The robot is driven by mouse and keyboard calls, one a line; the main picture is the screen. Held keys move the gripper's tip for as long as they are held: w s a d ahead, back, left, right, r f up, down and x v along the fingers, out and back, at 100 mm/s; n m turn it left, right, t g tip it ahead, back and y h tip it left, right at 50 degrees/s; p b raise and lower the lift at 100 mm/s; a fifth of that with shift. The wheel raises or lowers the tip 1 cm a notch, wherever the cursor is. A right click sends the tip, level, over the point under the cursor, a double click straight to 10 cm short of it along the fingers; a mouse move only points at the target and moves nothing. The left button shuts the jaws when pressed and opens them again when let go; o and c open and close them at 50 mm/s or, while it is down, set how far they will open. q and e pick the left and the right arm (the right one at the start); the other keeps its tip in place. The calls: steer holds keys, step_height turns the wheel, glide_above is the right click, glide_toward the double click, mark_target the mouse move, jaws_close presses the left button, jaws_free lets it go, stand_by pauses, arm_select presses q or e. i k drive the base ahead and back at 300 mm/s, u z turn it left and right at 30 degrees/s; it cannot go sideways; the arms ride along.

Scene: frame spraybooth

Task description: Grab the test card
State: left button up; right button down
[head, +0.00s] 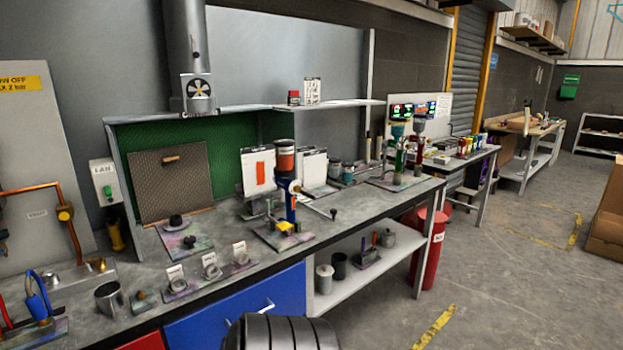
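A white card with an orange-red patch (247,175) stands upright on the workbench, in front of the green-backed booth. I cannot tell for certain which one is the test card. Neither of my grippers is in view. A dark ribbed rounded part, likely mine, shows at the bottom edge, well apart from the cards.
The workbench (135,285) holds a metal cup (109,298), several small labelled stands and a brown mesh panel (174,183). A red cylinder (428,248) stands beside the lower shelf. The floor (500,290) at right is open; a cardboard box (608,215) stands at the far right.

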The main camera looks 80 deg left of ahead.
mark_target(258, 162)
steer(key=i, duration=1.2)
steer(key=u, duration=3.2)
